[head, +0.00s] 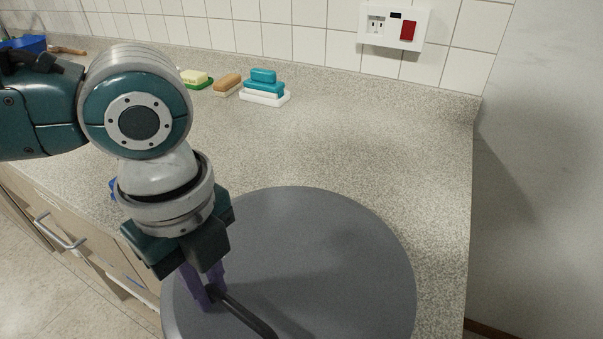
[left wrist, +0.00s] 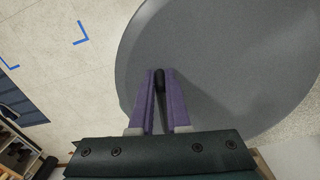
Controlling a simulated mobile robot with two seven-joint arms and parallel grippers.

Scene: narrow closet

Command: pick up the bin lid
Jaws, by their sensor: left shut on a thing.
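The bin lid (head: 330,245) is a large round dark grey disc with a black bar handle (head: 243,315) on its top. It shows in the lower middle of the head view, over the front of the counter. My left gripper (head: 212,298) has purple fingers and is shut on the handle. In the left wrist view the lid (left wrist: 220,60) fills the upper right, and the fingers (left wrist: 160,78) close on the dark handle between them. Its left edge overhangs the floor there. I cannot tell whether the lid touches the counter. My right gripper is not in view.
The speckled counter (head: 350,130) is clear behind the lid. Sponges and a blue soap stack (head: 264,84) stand at the back near the tiled wall. A wall (head: 540,180) bounds the right side. Drawers with a metal handle (head: 62,235) are at the lower left.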

